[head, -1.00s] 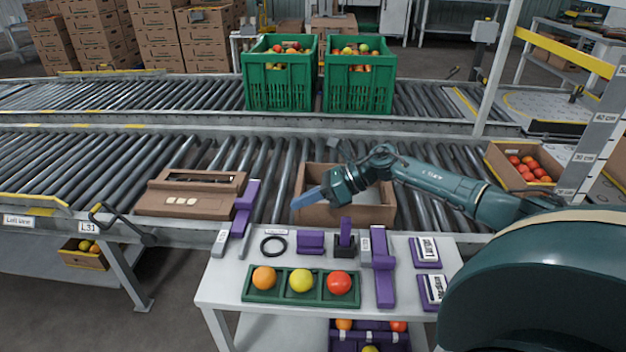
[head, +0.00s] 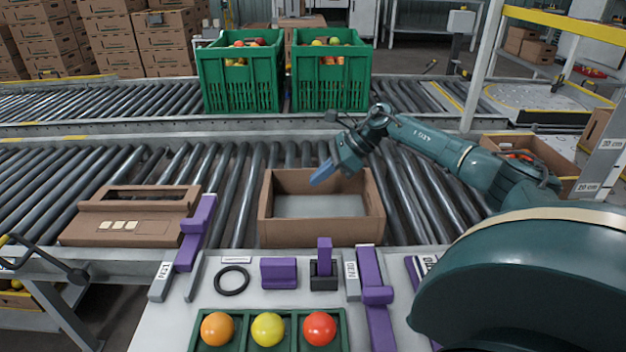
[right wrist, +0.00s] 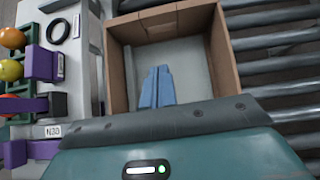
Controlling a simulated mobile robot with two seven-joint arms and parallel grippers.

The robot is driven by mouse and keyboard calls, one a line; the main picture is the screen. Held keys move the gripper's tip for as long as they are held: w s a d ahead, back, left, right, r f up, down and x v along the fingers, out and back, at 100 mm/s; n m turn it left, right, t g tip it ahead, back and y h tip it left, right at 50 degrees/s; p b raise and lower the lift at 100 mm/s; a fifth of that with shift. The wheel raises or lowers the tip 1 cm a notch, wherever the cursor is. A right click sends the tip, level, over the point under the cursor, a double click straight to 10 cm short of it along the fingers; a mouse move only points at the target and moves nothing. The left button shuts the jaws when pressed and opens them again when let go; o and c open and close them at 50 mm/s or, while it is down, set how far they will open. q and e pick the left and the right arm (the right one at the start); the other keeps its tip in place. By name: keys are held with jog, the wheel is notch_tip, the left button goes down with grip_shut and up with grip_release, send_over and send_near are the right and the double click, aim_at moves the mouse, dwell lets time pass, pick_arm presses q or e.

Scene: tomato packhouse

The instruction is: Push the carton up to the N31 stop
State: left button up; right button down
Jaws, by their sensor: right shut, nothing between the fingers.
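The open, empty brown carton (head: 266,226) sits on the near roller conveyor. A purple stop (head: 196,228) stands to its left, with a gap of bare rollers between them. The tag (head: 161,279) at the stop's foot seems to read N31. My right gripper (head: 322,174) is shut and empty, its blue fingers over the carton's opening. In the right wrist view the fingers (right wrist: 157,88) show against the carton's pale floor, inside the outline of its walls (right wrist: 226,60). I cannot tell whether they touch the carton. My left gripper is out of view.
A brown box with a slot (head: 130,228) lies left of the stop. The bench in front holds a black ring (head: 231,281), purple blocks (head: 279,272) and a green fruit tray (head: 342,335). Green crates (head: 240,85) stand on the far conveyor. Rollers right of the carton are free.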

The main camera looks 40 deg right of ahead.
aim_at(269, 204)
jog(key=b+x, duration=0.1)
jog(key=x, duration=0.6)
jog(key=shift+w+a+f+b, duration=0.1)
jog(key=shift+a+f+b, duration=0.15)
jog(key=shift+b, duration=0.1)
jog(key=shift+w+a, duration=0.85)
jog(key=shift+a, duration=0.1)
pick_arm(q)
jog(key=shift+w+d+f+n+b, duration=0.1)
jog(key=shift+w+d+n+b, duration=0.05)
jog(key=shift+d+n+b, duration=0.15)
pick_arm(e)
jog(key=shift+w+a+r, duration=0.1)
jog(key=shift+w+a, duration=0.3)
jog(key=shift+a, duration=0.1)
jog(key=shift+a, duration=0.1)
jog(key=w+a, duration=0.4)
jog(key=a, duration=0.1)
jog(key=w+a, duration=0.2)
jog(key=a, duration=0.1)
jog(key=shift+w, duration=0.25)
